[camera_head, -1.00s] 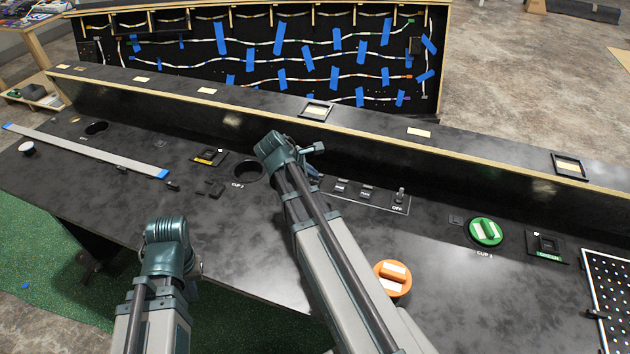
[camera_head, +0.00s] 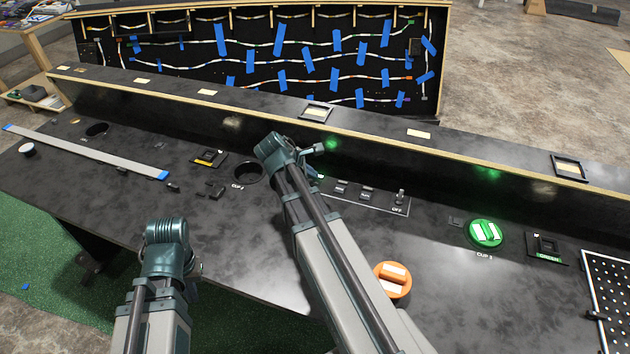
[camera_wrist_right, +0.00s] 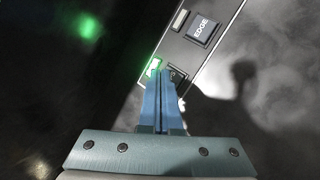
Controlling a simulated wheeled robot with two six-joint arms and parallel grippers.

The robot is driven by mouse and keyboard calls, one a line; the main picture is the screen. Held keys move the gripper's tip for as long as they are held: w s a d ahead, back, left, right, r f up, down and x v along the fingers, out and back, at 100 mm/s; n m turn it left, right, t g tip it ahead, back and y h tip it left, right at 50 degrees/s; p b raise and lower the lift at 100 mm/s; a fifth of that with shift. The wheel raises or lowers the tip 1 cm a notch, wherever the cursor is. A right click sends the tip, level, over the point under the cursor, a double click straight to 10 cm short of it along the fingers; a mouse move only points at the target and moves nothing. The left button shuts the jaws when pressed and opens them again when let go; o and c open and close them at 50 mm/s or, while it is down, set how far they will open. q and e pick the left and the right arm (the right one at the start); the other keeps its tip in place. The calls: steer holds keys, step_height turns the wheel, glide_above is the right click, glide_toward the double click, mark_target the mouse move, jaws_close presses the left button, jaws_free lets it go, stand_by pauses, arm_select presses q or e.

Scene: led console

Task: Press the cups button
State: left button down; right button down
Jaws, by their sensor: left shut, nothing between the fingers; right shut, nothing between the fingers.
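My right gripper (camera_wrist_right: 163,90) is shut with nothing between its blue fingers. In the right wrist view its tips are at a small dark button (camera_wrist_right: 177,76) at the panel's end, covering most of it; I cannot read its label. A small indicator (camera_wrist_right: 154,67) beside that button glows green. The neighbouring button (camera_wrist_right: 202,27) reads EDGE, and its indicator (camera_wrist_right: 180,19) is not green. In the head view the panel (camera_head: 378,200) lies right of my right wrist, which hides the fingers. My left arm shows at lower left, but its gripper fingers are hidden.
A green round piece (camera_head: 486,233) sits by the CUP 3 label, beside a module with a lit green strip (camera_head: 547,257). An orange round piece (camera_head: 393,279) lies near my right forearm. A long raised ledge (camera_head: 370,135) runs behind the panel.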

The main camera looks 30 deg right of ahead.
mark_target(312, 183)
step_height(312, 183, up, 6)
steer(key=p, duration=0.6)
steer(key=shift+r, duration=0.1)
stand_by(0.4)
steer(key=s+a+m+y+p, duration=0.1)
steer(key=s+a, duration=0.4)
steer(key=a, duration=0.5)
steer(key=s+a+m+g+y+p, duration=0.1)
steer(key=s+a+m+y+p, duration=0.1)
steer(key=s+a, duration=0.4)
steer(key=s+a+m+g+y+p, duration=0.1)
steer(key=s+a+m, duration=0.4)
steer(key=a, duration=0.8)
steer(key=shift+s+a+r+m+y+p, duration=0.35)
steer(key=shift+y+p, duration=0.3)
steer(key=shift+y, duration=0.25)
steer(key=shift+d, duration=0.1)
